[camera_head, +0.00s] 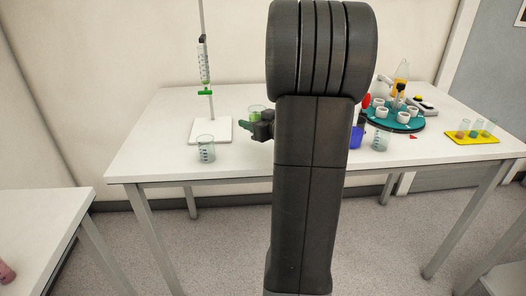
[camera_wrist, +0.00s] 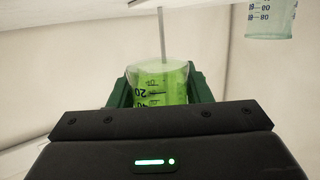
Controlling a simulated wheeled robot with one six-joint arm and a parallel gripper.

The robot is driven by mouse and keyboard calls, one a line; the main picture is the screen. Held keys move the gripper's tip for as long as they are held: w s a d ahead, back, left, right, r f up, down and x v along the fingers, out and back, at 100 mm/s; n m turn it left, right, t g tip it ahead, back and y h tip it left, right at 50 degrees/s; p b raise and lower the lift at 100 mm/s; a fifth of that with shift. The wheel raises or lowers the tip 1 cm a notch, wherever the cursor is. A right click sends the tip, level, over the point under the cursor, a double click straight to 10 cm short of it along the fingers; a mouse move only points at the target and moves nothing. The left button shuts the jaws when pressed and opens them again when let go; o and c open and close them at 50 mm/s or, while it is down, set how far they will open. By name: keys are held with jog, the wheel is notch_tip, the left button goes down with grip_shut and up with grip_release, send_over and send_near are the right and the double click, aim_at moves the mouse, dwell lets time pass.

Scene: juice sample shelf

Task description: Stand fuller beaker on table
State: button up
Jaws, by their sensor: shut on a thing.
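My gripper (camera_head: 251,127) is shut on a beaker of green liquid (camera_head: 257,112). In the wrist view this green beaker (camera_wrist: 162,82) sits between the dark green fingers, with its scale marks facing the camera. In the head view the gripper hides its lower part, so I cannot tell whether its base touches the table (camera_head: 160,150). A second, clear beaker (camera_head: 205,150) with dark marks stands upright near the table's front edge, left of my gripper. It looks empty. A beaker with similar marks (camera_wrist: 270,18) shows at the top right of the wrist view.
A burette stand with a white base (camera_head: 222,135) is behind the clear beaker. Right of my arm are a blue container (camera_head: 356,138), another clear beaker (camera_head: 381,139), a teal round tray (camera_head: 375,123) with white cups, and a yellow rack (camera_head: 458,138). My arm hides the table's middle.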

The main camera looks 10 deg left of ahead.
aim_at(256, 151)
notch_tip(256, 151, down, 8)
jog(key=shift+r+b, duration=0.25)
jog(key=shift+b, duration=0.45)
jog(key=shift+f, duration=0.15)
jog(key=o, duration=1)
jog(key=shift+o, duration=0.2)
jog(key=shift+s+d+r, duration=0.15)
jog(key=shift+d+r, duration=0.1)
jog(key=p+v, duration=0.1)
jog(key=v, duration=1)
